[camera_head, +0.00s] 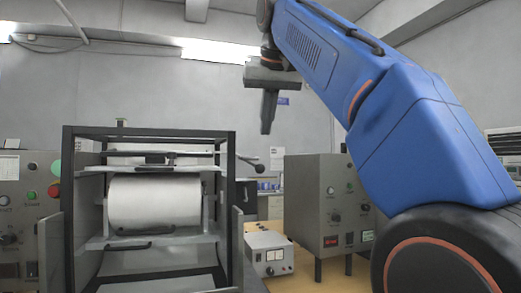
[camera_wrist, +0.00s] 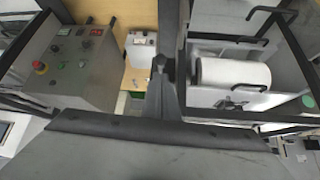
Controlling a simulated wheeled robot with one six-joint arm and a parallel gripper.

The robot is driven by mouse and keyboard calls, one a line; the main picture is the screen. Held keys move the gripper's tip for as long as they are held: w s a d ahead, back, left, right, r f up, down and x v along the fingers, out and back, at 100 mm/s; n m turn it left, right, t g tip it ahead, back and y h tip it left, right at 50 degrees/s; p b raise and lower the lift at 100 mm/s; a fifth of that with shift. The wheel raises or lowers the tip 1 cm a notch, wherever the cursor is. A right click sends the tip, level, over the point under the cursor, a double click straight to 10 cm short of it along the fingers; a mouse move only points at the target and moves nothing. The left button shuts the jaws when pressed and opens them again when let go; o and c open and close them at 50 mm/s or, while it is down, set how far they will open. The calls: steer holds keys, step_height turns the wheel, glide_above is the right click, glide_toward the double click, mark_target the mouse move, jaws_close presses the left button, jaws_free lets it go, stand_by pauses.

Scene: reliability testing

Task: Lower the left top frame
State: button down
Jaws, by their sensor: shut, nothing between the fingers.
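A black-edged rack (camera_head: 68,150) stands at the left in the head view. Across its top are white panels, one with a dark handle (camera_head: 155,158), above a white drum (camera_head: 155,203). I cannot tell for certain which part is the left top frame. The rack and drum (camera_wrist: 235,73) also show at the right of the wrist view. My gripper (camera_head: 267,128) points down, shut and empty, in the air right of the rack and higher than its top, apart from it. Its fingers (camera_wrist: 160,68) show at the middle of the wrist view.
A grey control box (camera_head: 325,190) stands on a yellow table right of the rack, with a small white power unit (camera_head: 268,254) between. A lever with a black ball (camera_head: 259,168) sticks out at the rack's right. A control panel (camera_head: 20,210) is at the far left.

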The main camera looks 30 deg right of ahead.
steer(key=v, duration=0.7)
steer(key=shift+r, duration=0.2)
steer(key=shift+s, duration=0.15)
steer(key=shift+a+f, duration=0.1)
steer(key=shift+f, duration=0.05)
